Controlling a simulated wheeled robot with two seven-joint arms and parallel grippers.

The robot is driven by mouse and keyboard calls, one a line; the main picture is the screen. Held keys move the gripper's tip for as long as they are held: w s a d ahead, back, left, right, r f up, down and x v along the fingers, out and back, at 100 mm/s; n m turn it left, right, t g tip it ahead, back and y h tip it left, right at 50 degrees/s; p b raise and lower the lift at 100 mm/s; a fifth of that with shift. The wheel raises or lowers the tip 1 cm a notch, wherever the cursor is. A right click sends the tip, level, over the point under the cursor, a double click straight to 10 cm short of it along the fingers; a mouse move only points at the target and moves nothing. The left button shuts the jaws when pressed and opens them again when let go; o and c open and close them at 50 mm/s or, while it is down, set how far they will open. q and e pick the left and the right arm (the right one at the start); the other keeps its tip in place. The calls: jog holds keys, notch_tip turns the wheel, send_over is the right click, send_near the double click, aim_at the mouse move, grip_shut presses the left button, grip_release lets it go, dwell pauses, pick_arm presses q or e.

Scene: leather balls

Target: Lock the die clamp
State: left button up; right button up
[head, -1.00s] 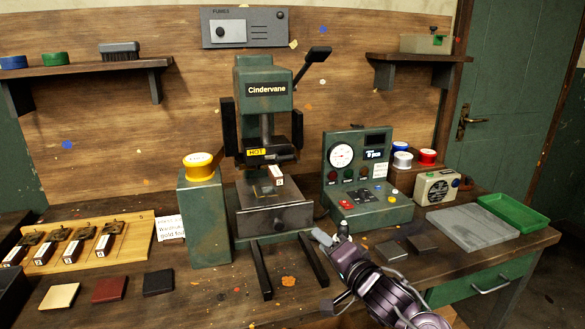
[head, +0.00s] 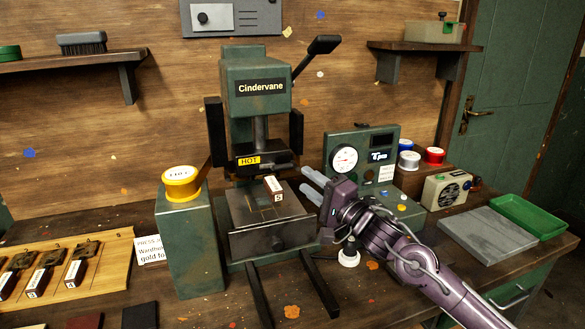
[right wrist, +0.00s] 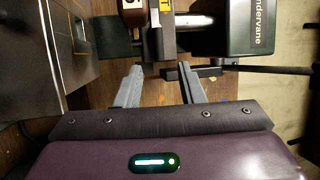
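The green Cindervane press (head: 255,85) stands at the middle of the bench. Its dark heated head (head: 262,160) carries a yellow HOT label. A die (head: 272,187) with a brown handle and white numbered end sticks out from under the head, above the press bed (head: 235,212). I cannot clearly pick out the die clamp; it may be a dark part on the head's right side. My right gripper (head: 312,183) is just right of the head, its two grey fingers apart and empty. In the right wrist view the open fingers (right wrist: 160,86) point toward the head. My left gripper is out of view.
The gauge box (head: 362,150) stands close behind my right gripper. The press's long lever (head: 318,52) rises at upper right. A yellow foil roll (head: 181,183) sits on a green post at left. A grey slab (head: 485,233) and green tray (head: 530,216) lie at right.

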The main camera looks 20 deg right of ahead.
aim_at(289, 168)
jog(key=x, duration=0.4)
jog(key=shift+w+p, duration=0.1)
jog(key=shift+p, duration=0.2)
jog(key=shift+x, duration=0.85)
jog(key=shift+f, duration=0.1)
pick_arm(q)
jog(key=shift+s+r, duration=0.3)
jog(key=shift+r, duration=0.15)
pick_arm(e)
grip_shut()
